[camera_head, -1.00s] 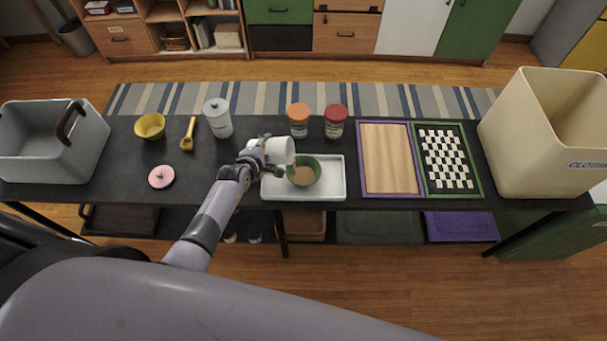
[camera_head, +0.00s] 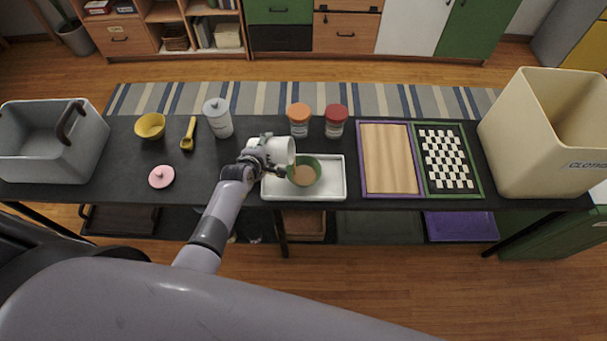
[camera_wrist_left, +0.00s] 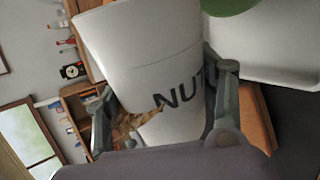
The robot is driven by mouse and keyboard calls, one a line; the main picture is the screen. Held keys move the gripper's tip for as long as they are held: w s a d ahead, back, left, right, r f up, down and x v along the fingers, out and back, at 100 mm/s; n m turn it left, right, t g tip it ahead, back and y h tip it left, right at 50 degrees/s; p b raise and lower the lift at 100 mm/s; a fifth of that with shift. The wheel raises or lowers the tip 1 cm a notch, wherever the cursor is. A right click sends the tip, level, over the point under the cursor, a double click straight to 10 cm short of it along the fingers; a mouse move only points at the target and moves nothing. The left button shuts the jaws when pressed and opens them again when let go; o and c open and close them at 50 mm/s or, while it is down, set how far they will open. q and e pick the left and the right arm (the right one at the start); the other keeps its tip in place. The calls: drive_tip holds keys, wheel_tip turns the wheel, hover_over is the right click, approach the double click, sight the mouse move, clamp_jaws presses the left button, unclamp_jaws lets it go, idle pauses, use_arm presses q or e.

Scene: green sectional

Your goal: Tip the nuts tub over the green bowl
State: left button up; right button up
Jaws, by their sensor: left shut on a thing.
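My left gripper (camera_head: 256,157) is shut on the white nuts tub (camera_head: 277,149), which is tipped with its mouth to the right. The tub's mouth is at the left rim of the green bowl (camera_head: 314,161). The bowl sits on a white tray (camera_head: 334,190) and has tan contents in it. In the left wrist view the tub (camera_wrist_left: 150,60), with part of its dark NUTS lettering, lies between both fingers (camera_wrist_left: 165,115). A piece of the green bowl (camera_wrist_left: 228,5) shows at the top there. My right gripper is not in view.
Orange-lidded (camera_head: 299,120) and red-lidded (camera_head: 335,121) jars stand behind the tray. A white canister (camera_head: 218,118), yellow scoop (camera_head: 188,135), yellow bowl (camera_head: 150,126) and pink lid (camera_head: 161,177) are to the left. A purple-framed board (camera_head: 390,160) lies right of the tray.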

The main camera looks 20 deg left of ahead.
use_arm(q)
drive_tip(key=shift+d+r+y, duration=0.15)
drive_tip(key=shift+r+y, duration=0.15)
idle(1.0)
idle(0.4)
drive_tip(key=shift+f+b, duration=0.25)
drive_tip(key=shift+b, duration=0.15)
drive_tip(key=h+b, duration=0.1)
drive_tip(key=f+n+h+b, duration=0.1)
drive_tip(key=b, duration=0.1)
drive_tip(key=shift+a+f, duration=0.2)
drive_tip(key=shift+a, duration=0.15)
drive_tip(key=shift+r+b, duration=0.1)
drive_tip(key=shift+b, duration=0.25)
drive_tip(key=shift+d+r, duration=0.15)
drive_tip(key=shift+r, duration=0.05)
